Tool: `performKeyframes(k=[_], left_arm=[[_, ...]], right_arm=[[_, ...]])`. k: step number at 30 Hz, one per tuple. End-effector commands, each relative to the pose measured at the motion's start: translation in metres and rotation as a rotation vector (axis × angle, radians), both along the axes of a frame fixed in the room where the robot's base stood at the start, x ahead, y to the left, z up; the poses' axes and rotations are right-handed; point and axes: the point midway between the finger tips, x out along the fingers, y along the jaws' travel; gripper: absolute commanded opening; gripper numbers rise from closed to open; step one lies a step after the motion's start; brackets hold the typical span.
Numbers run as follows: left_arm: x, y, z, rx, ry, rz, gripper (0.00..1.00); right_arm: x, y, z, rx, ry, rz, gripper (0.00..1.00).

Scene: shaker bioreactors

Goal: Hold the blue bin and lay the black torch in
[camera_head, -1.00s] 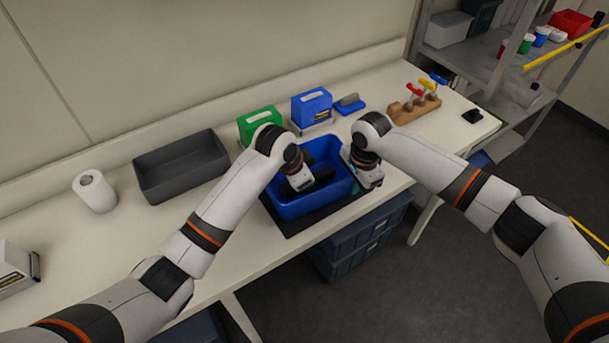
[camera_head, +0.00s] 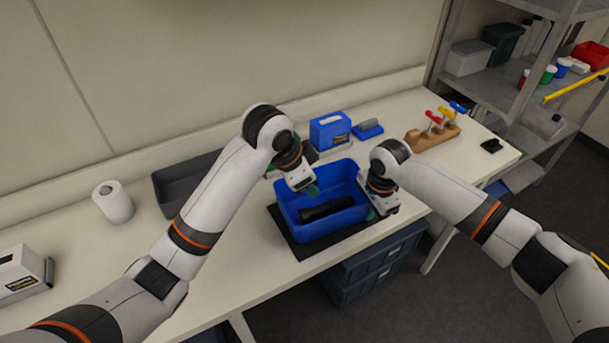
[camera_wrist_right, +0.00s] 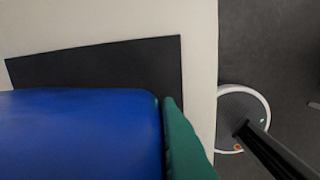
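The blue bin (camera_head: 290,219) stands on a dark mat on the bench; its blue side fills the lower left of the right wrist view (camera_wrist_right: 80,135). The black torch (camera_head: 325,209) lies inside on the bin floor, apart from both grippers. My left gripper (camera_head: 308,190) is empty above the bin's left-back part, with green fingertips pointing down; it looks open. My right gripper (camera_head: 374,212) is at the bin's right wall. In the right wrist view one green finger lies against the wall's edge; the other finger is hidden.
The dark mat (camera_head: 300,252) sticks out around the bin near the bench's front edge. A grey tray (camera_head: 178,185) and a paper roll (camera_head: 113,203) are at left. A blue box (camera_head: 330,130) and a wooden tool holder (camera_head: 432,137) stand behind. Dark crates (camera_head: 370,270) are below.

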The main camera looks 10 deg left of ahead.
Motion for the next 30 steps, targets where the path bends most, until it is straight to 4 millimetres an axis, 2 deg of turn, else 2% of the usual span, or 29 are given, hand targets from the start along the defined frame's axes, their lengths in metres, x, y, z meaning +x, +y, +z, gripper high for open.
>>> performKeyframes(k=[4,14,19,20,30], left_arm=[[-0.0029,0.0023,0.0073,0.0,-0.001,0.001,0.5],[-0.0032,0.0025,0.0078,0.001,0.001,0.001,0.5],[-0.0031,0.0024,0.0076,0.001,0.001,0.001,0.5],[-0.0031,0.0024,0.0076,0.001,0.001,0.001,0.5],[-0.0031,0.0024,0.0075,0.001,0.001,0.0,0.5]], right_arm=[[0.0003,0.0004,0.0005,0.001,-0.001,0.0,0.0],[0.0003,0.0004,0.0006,0.001,-0.002,0.0,0.0],[0.0003,0.0004,0.0005,0.001,-0.001,0.0,0.26],[0.0003,0.0004,0.0005,0.001,-0.001,0.0,0.29],[-0.0002,0.0003,0.0046,0.0,-0.001,0.001,0.29]])
